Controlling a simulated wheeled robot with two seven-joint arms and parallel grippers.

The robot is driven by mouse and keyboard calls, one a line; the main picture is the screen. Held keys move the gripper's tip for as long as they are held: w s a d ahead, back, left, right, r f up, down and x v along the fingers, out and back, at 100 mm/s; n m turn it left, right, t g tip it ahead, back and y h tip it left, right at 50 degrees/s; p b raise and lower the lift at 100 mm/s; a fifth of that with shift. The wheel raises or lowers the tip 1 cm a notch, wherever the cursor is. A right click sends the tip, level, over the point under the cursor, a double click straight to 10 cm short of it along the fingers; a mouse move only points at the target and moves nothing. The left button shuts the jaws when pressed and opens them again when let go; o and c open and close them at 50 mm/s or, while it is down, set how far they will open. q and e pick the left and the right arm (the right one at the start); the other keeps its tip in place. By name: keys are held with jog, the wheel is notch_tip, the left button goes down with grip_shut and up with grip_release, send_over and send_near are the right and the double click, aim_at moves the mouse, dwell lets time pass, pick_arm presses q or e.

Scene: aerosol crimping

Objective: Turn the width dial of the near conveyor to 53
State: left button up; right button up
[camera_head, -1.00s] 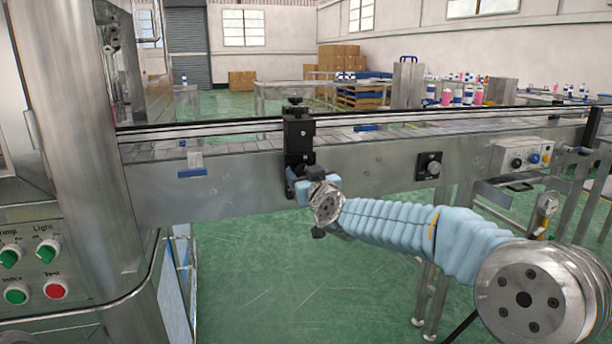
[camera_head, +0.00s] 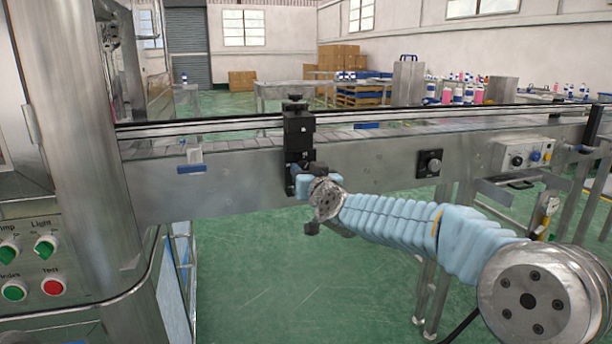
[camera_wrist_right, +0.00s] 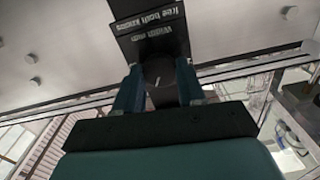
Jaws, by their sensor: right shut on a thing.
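The near conveyor (camera_head: 230,180) runs across the middle of the head view, with a black width-adjuster block (camera_head: 299,135) fixed to its side. In the right wrist view the width dial (camera_wrist_right: 158,70) is a dark round knob under a black label plate (camera_wrist_right: 150,28) with white lettering, which appears upside down. My right gripper (camera_wrist_right: 157,92) is shut on the dial, one finger on each side of it. In the head view the right gripper (camera_head: 298,181) is at the block's lower end, partly hidden by my wrist. The dial reading cannot be made out. My left gripper is not in view.
A black knob plate (camera_head: 429,164) and a control box (camera_head: 525,156) with buttons sit further right on the conveyor side. A machine panel (camera_head: 30,265) with green and red buttons stands at the left. Green floor below the conveyor is open.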

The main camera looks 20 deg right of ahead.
jog(key=m+b, duration=0.4)
jog(key=m, duration=0.9)
jog(key=shift+f+b, duration=0.1)
jog(key=shift+b, duration=0.25)
jog(key=shift+m, duration=0.4)
jog(key=o, duration=1.1)
jog(key=shift+c, duration=0.2)
jog(key=s, duration=1.4)
jog(key=shift+d+b, duration=0.25)
jog(key=shift+b, duration=0.1)
